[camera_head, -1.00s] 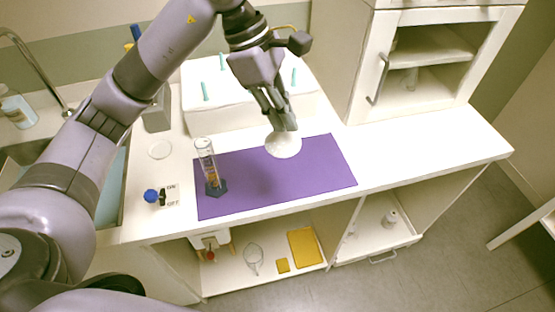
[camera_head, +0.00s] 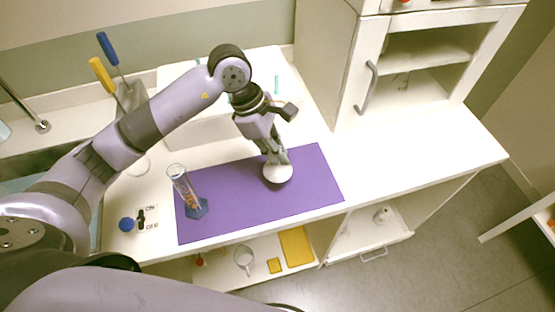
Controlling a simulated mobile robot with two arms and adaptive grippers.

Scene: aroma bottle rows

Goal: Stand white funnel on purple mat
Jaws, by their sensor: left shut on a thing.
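The white funnel (camera_head: 278,174) is over the right half of the purple mat (camera_head: 316,186), its wide round side down. I cannot tell for sure whether its rim touches the mat. My left gripper (camera_head: 276,158) is above the funnel, shut on its upper part, and hides that part. My right gripper is not in view.
A clear cylinder with a blue hexagonal base (camera_head: 197,208) stands on the mat's left part. A blue knob (camera_head: 127,224) is left of the mat. A white box (camera_head: 185,118) stands behind the mat. The counter to the right (camera_head: 420,150) is clear.

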